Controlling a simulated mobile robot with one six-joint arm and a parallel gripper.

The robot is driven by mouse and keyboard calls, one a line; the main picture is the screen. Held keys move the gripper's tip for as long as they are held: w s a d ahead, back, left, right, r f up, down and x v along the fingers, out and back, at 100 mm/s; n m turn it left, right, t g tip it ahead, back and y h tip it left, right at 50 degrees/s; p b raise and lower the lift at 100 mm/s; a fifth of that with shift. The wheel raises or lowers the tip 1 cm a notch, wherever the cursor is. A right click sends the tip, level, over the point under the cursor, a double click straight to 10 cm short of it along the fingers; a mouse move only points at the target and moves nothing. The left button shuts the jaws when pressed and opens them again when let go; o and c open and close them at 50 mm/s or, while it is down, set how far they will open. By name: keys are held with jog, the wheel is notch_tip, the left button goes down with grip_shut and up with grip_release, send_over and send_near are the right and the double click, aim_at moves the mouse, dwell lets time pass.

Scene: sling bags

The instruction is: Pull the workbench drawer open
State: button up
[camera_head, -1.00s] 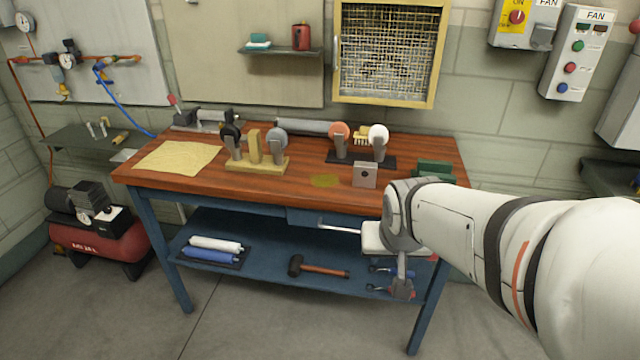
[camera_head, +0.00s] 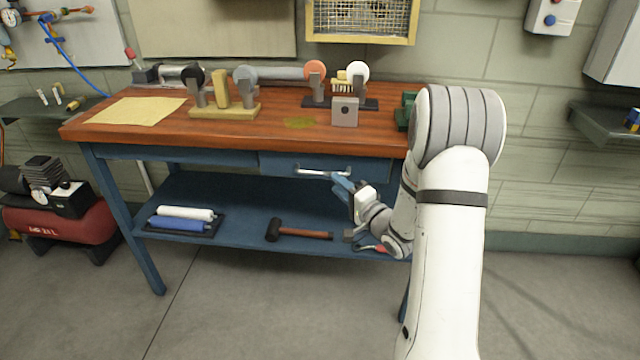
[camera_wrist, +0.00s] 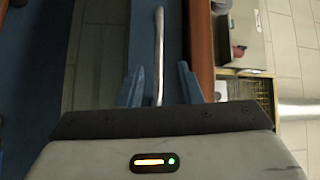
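The wooden-topped workbench (camera_head: 250,130) has a blue drawer (camera_head: 275,163) under its top, and the drawer looks shut. A silvery bar handle (camera_head: 312,172) crosses its front; in the wrist view the handle (camera_wrist: 159,45) runs lengthwise up the picture. My gripper (camera_head: 338,181) has blue fingers and is at the handle's right end in the head view. In the wrist view my gripper (camera_wrist: 160,70) is open, with the near end of the handle showing between the two fingers and a gap on each side. Whether the bar is fully within finger depth is unclear.
The blue lower shelf (camera_head: 245,215) holds a hammer (camera_head: 300,234) and rolls on a tray (camera_head: 180,220). A grey block (camera_head: 345,111) and tool stands are on the top. A red compressor (camera_head: 65,230) stands at left. The floor in front (camera_head: 250,300) is clear.

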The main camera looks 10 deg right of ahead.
aim_at(322, 173)
jog(key=shift+y, duration=0.4)
jog(key=x, duration=0.7)
jog(key=shift+w+a+f+b, duration=0.15)
jog(key=shift+w+f+b, duration=0.05)
jog(key=shift+b, duration=0.2)
grip_shut()
